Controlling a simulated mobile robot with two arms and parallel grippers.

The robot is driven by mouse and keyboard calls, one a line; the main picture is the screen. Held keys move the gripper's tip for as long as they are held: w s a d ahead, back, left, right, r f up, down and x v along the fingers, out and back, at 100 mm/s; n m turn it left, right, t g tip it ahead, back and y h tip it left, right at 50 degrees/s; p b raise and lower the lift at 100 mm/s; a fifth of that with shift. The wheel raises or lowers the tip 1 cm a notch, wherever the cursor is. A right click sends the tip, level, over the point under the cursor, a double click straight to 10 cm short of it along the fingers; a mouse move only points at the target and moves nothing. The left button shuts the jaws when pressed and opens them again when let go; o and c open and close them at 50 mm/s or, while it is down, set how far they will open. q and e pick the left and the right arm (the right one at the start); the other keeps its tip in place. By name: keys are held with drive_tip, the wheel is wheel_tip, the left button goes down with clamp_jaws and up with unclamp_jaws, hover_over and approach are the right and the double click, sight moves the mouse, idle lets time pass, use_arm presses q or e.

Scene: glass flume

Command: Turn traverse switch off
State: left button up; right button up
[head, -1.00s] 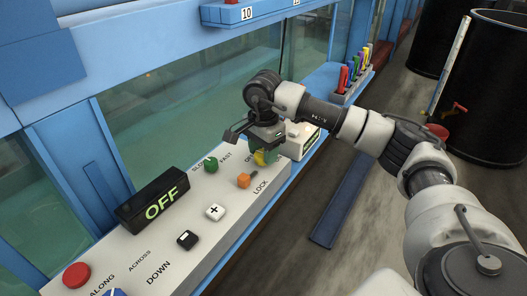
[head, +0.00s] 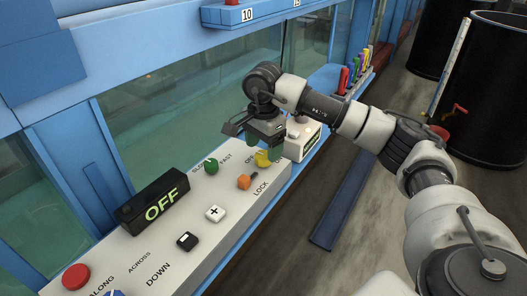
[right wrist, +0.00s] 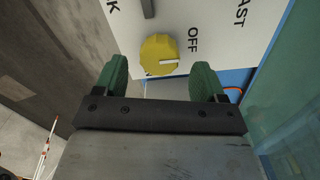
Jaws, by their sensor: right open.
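The sloping white control panel (head: 215,188) carries a yellow round knob (head: 264,158) near its far end, beside an "OFF" label. In the right wrist view the yellow knob (right wrist: 159,52) has a white mark pointing right, near the "OFF" lettering. My right gripper (head: 266,146) is open just above and behind the knob; its green fingertips (right wrist: 160,80) stand apart with nothing between them. A black display box (head: 155,198) shows "OFF" in green. Which control is the traverse switch cannot be read for certain. My left gripper is out of view.
A lit white box (head: 303,138) stands beyond. Glass flume walls rise behind; black barrels (head: 487,85) stand right.

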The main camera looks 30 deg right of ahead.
sight(264, 155)
wheel_tip(264, 155, up, 9)
idle(0.3)
drive_tip(key=shift+f, duration=0.15)
idle(0.3)
